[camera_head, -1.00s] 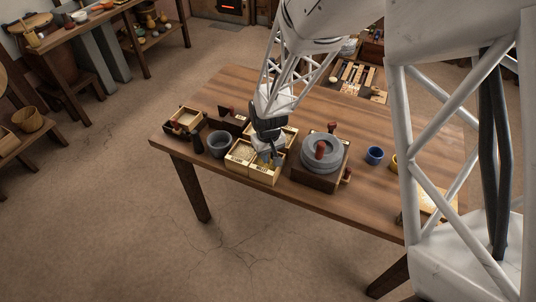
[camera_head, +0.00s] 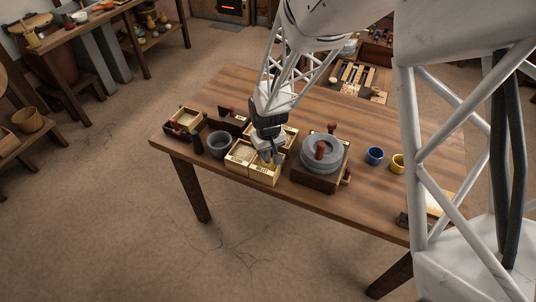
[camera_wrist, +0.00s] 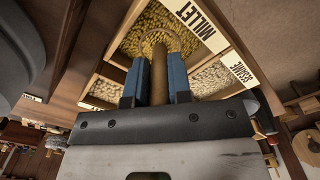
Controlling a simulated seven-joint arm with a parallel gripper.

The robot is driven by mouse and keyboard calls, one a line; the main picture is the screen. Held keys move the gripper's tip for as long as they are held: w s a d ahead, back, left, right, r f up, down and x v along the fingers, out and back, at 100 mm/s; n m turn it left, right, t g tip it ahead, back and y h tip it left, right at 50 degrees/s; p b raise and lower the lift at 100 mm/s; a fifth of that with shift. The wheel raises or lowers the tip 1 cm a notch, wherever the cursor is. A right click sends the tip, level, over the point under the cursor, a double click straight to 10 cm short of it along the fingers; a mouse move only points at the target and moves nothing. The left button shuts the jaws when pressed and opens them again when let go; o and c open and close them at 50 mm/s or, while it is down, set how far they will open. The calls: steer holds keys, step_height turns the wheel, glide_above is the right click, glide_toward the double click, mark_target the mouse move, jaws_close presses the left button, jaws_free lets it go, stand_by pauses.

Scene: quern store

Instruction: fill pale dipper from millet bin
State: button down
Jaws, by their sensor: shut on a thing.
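The millet bin (camera_head: 263,178) is a pale wooden box at the near side of the table, and its MILLET label and yellow grain fill the top of the wrist view (camera_wrist: 130,42). My gripper (camera_head: 268,157) is over this bin. In the wrist view my gripper (camera_wrist: 157,72) has its blue fingers shut on the wooden handle of the dipper (camera_wrist: 159,80). The dipper's round tan end lies at the millet, inside the bin's walls. How deep it sits and whether grain is in it, I cannot tell.
A sesame compartment (camera_wrist: 212,78) adjoins the millet. A stone quern (camera_head: 322,155) stands to the right, a grey bowl (camera_head: 219,143) to the left. A blue cup (camera_head: 375,155) and a yellow cup (camera_head: 397,164) stand farther right. The table's middle is mostly clear.

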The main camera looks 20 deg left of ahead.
steer(key=shift+r, duration=3.45)
steer(key=shift+w, duration=0.1)
